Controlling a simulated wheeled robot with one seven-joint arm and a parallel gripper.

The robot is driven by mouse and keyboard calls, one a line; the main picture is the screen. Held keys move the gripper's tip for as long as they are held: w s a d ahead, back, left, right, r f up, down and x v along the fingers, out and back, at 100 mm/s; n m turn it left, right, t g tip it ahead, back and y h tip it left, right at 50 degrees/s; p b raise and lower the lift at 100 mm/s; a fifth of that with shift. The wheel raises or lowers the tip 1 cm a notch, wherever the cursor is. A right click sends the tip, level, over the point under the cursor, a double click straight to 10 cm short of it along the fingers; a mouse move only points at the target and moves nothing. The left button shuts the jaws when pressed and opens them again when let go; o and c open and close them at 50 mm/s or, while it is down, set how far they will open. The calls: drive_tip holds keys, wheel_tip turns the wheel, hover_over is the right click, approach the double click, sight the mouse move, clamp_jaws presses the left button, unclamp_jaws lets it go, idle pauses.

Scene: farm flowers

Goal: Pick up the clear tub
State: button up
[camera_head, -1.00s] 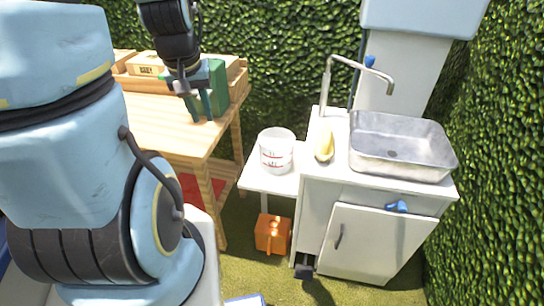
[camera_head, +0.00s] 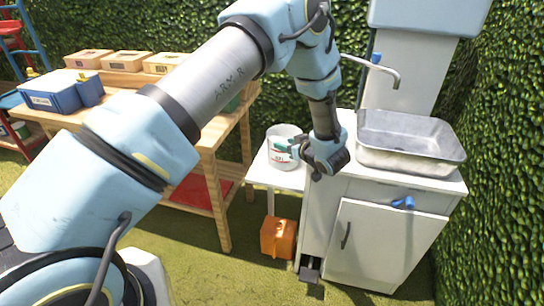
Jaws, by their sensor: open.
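The fingers are open and overlap the tub's right edge in the picture. I cannot tell whether they touch it or reach around it. My wrist hides part of the shelf and counter to the right of the tub.
The sink basin (camera_head: 410,140) and its tap (camera_head: 385,70) are to the right. A wooden workbench (camera_head: 222,135) with a blue box (camera_head: 55,92) and wooden crates (camera_head: 126,61) is to the left. An orange container (camera_head: 278,238) stands on the grass below the shelf.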

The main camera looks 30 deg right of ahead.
sight(270, 146)
drive_tip(key=shift+a+p+x, duration=0.2)
drive_tip(key=shift+p+x, duration=1.55)
drive_tip(key=shift+x, duration=3.6)
clamp_jaws()
drive_tip(key=shift+r, duration=0.1)
